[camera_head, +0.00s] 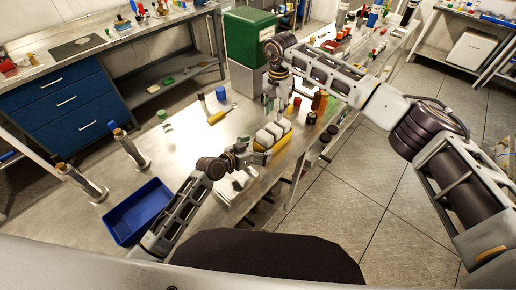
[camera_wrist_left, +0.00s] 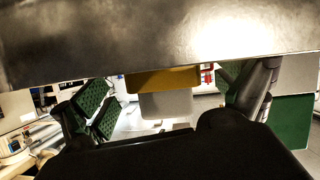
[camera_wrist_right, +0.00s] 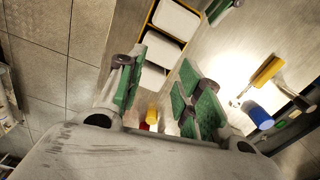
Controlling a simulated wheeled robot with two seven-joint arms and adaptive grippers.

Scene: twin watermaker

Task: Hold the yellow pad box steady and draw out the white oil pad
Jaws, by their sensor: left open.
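The yellow pad box (camera_head: 264,148) stands on the steel table and holds white pads (camera_head: 272,130) side by side. My left gripper (camera_head: 240,159) is open just left of the box. In the left wrist view the yellow box (camera_wrist_left: 160,80) and a white pad (camera_wrist_left: 165,105) show between its spread green fingers, apart from them. My right gripper (camera_head: 275,90) is above and behind the box. In the right wrist view it is open (camera_wrist_right: 158,92), and the white pads (camera_wrist_right: 162,48) show at and beyond its fingers. I see no contact with the pads.
A blue bin (camera_head: 138,212) sits at the table's left front. Brown and orange bottles (camera_head: 319,102) stand close to the box's right. A yellow-handled tool (camera_head: 217,117) and a blue-capped item (camera_head: 221,94) lie behind. The table left of the box is mostly clear.

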